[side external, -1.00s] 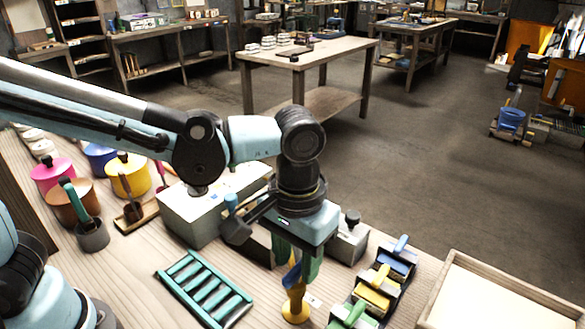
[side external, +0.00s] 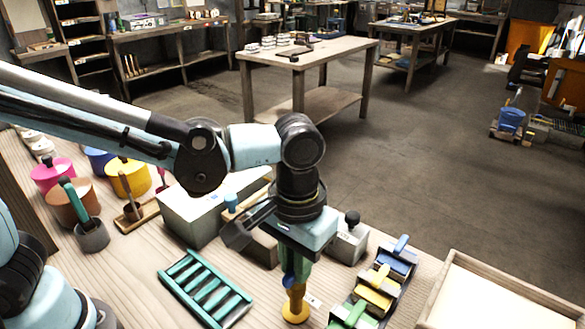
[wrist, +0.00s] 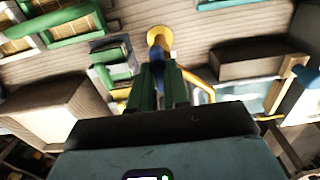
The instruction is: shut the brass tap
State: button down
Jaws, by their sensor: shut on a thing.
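The brass tap (side external: 295,311) stands upright on the bench on a round yellow foot, below my gripper. In the wrist view its yellow foot (wrist: 159,38) shows beyond the fingers. My gripper (side external: 296,280) points down with its green fingers close together around the upper part of the tap. A blue piece (wrist: 122,72), which looks like the tap's handle, sits at the fingertips in the wrist view. The gripper is shut on it. The fingers hide much of the tap, so its exact angle cannot be told.
A teal slatted rack (side external: 205,290) lies left of the tap. A shallow wooden tray (side external: 490,300) is at the right front.

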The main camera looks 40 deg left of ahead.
jog(key=shift+m, duration=0.3)
jog(key=m, duration=0.3)
jog(key=shift+m, duration=0.4)
jog(key=m, duration=0.4)
jog(key=shift+m, duration=0.3)
jog(key=m, duration=0.4)
jog(key=shift+m, duration=2.5)
jog(key=c, duration=1.1)
grip_release()
jog(key=shift+r, duration=0.1)
notch_tip(320, 180, up, 12)
